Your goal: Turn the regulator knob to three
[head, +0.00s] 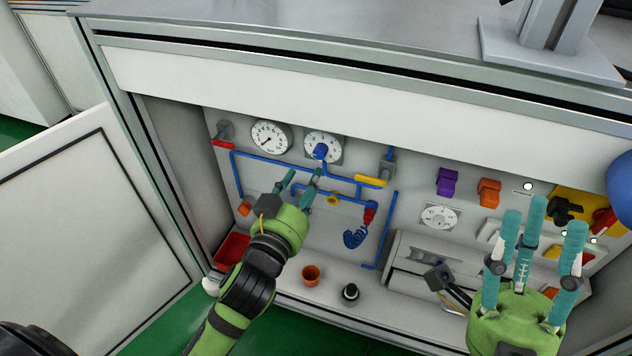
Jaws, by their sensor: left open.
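The regulator knob is a blue knob (320,151) on a white numbered dial (333,141) on the panel at the back of the open cabinet. I cannot read which number it points at. My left gripper (300,181) is open and empty, just below the dial, its teal fingers pointing up towards the knob. The fingertips look apart from the knob. My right gripper (535,235) is at the lower right, fingers pointing up and spread, with nothing between them. It is far from the knob.
A pressure gauge (271,138) sits left of the dial. Blue pipes (270,161) run below, with a yellow handle (370,181) to the right. An open door (90,230) is at the left.

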